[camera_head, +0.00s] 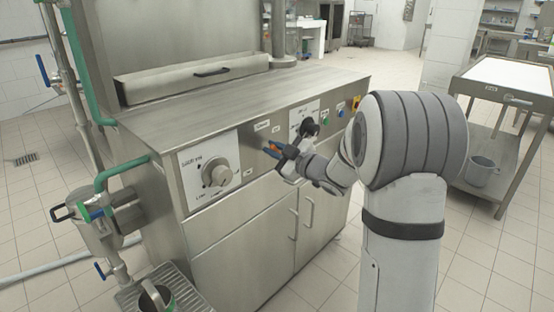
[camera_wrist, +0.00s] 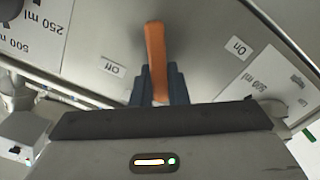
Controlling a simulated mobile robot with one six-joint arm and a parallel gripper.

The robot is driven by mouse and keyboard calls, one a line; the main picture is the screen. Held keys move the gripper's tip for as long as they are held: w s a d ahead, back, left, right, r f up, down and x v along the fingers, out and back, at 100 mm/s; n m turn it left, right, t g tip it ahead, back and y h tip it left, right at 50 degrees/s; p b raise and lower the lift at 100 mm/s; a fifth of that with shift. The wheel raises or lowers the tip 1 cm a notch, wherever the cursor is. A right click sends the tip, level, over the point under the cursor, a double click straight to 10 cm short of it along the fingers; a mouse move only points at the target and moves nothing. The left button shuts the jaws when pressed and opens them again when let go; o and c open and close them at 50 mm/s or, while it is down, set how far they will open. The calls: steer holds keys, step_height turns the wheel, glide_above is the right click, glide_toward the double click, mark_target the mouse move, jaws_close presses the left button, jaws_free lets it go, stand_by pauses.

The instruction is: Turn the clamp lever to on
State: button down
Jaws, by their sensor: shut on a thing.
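The clamp lever is an orange bar (camera_wrist: 155,48) on the steel front panel in the wrist view. It stands almost upright in that picture, between an "Off" label (camera_wrist: 112,67) on its left and an "On" label (camera_wrist: 238,48) on its right, closer to "Off". My gripper (camera_wrist: 159,82) has its dark blue fingers shut on the lever, one on each side, hiding part of its lower end. In the head view my gripper (camera_head: 274,149) is at the front panel, right of the large dial; little of the lever shows there.
A large grey dial (camera_head: 216,173) is on the panel's left, and a black knob (camera_head: 309,127) is just right of my gripper. Green pipes and a metal vessel (camera_head: 95,222) stand left of the machine. A trolley (camera_head: 505,110) stands at right. The front floor is partly clear.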

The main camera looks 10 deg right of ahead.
mark_target(260, 157)
steer(key=n+b, duration=0.2)
steer(key=f+n+b, duration=0.1)
steer(key=b, duration=0.2)
steer(key=a+f+n+b, duration=0.1)
steer(key=n+b, duration=0.1)
steer(key=shift+s+n, duration=0.3)
steer(key=shift+s, duration=0.1)
steer(key=n+b, duration=0.1)
steer(key=b, duration=0.1)
steer(key=f+n+b, duration=0.1)
steer(key=n+b, duration=0.1)
steer(key=shift+s+a+b, duration=0.1)
steer(key=shift+a+b, duration=0.05)
steer(key=shift+b, duration=0.15)
steer(key=shift+f+n+b, duration=0.2)
steer(key=shift+n+b, duration=1)
steer(key=shift+b, duration=0.05)
steer(key=c, duration=1.4)
jaws_free()
steer(key=shift+c, duration=0.2)
steer(key=shift+s, duration=0.1)
steer(key=p+v, duration=0.2)
steer(key=v, duration=0.5)
steer(key=shift+s, duration=0.25)
